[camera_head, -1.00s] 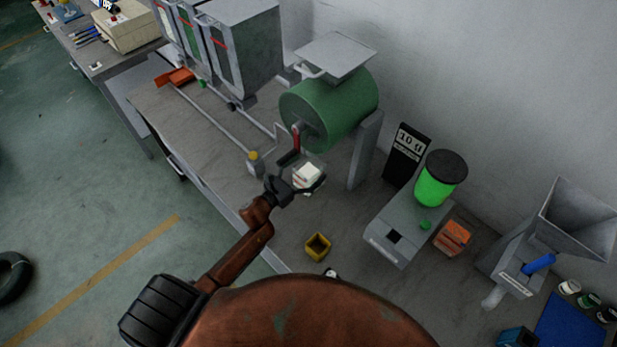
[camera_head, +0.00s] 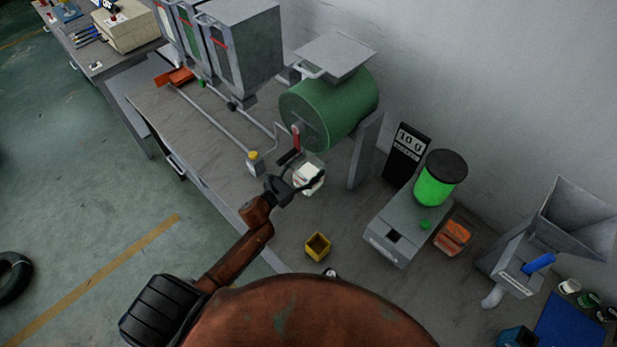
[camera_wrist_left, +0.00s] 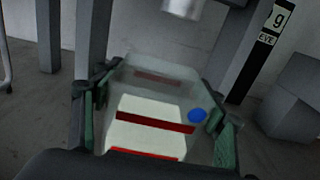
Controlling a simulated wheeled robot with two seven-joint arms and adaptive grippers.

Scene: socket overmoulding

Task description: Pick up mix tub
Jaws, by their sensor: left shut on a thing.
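The mix tub (camera_head: 309,180) is a small pale, see-through tub below the green drum. In the left wrist view the tub (camera_wrist_left: 150,74) holds white contents with dark red stripes and a small blue piece. My left gripper (camera_head: 302,175) is shut on the tub, with one finger along each side of it. The tub looks roughly upright. Its underside is hidden, so I cannot tell whether it touches the bench. My right gripper is not in view.
The green drum (camera_head: 328,108) on grey supports stands just behind the tub. A yellow open box (camera_head: 318,247) sits on the grey bench (camera_head: 215,147) nearer the front. A grey machine with a green jar (camera_head: 436,187) stands to the right. Grey hoppers (camera_head: 240,50) stand at the back left.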

